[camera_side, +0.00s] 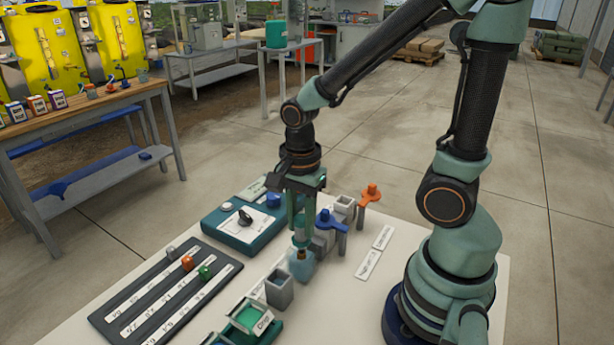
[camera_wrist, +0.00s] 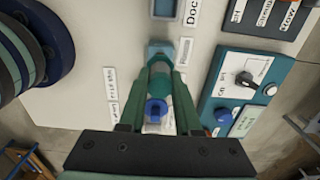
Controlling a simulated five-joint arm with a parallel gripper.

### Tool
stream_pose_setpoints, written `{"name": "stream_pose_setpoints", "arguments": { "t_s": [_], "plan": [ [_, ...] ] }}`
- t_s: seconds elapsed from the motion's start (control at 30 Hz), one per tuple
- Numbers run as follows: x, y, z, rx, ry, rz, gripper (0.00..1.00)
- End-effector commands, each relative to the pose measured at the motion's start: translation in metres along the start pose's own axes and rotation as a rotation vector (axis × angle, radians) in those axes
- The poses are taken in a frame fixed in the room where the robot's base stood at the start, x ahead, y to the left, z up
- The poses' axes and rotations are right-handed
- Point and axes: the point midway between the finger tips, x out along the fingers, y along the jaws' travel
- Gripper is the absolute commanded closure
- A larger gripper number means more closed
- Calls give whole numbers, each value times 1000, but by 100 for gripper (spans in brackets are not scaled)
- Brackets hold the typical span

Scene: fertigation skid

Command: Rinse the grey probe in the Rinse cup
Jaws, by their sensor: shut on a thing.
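My gripper (camera_side: 300,240) points straight down and is shut on a slim probe, mostly hidden between the fingers; its colour is hard to tell. In the wrist view the green fingers (camera_wrist: 158,85) close around it. Directly below is a pale blue cup (camera_side: 302,268), which also shows just past the fingertips in the wrist view (camera_wrist: 158,48). The probe's brownish lower end is at the cup's mouth; I cannot tell how deep it is. The cup's label is not legible.
A blue-handled probe (camera_side: 330,218) and an orange-handled one (camera_side: 371,191) stand behind the gripper. A grey square cup (camera_side: 280,290) is close in front. A teal control box (camera_side: 244,226) and a dark slotted board (camera_side: 135,312) lie to the left.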

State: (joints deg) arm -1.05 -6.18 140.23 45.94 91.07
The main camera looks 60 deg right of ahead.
Motion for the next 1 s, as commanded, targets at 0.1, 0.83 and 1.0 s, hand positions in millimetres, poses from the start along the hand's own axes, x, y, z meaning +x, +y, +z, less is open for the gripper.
{"name": "stream_pose_setpoints", "arguments": {
  "t_s": [0.1, 0.83, 1.0],
  "plan": [
    [0, 0, 0, 0, 0, -1, 100],
    [16, 0, 0, 0, 0, 0, 100],
    [15, 0, 0, 0, 0, -1, 100]
  ]
}}
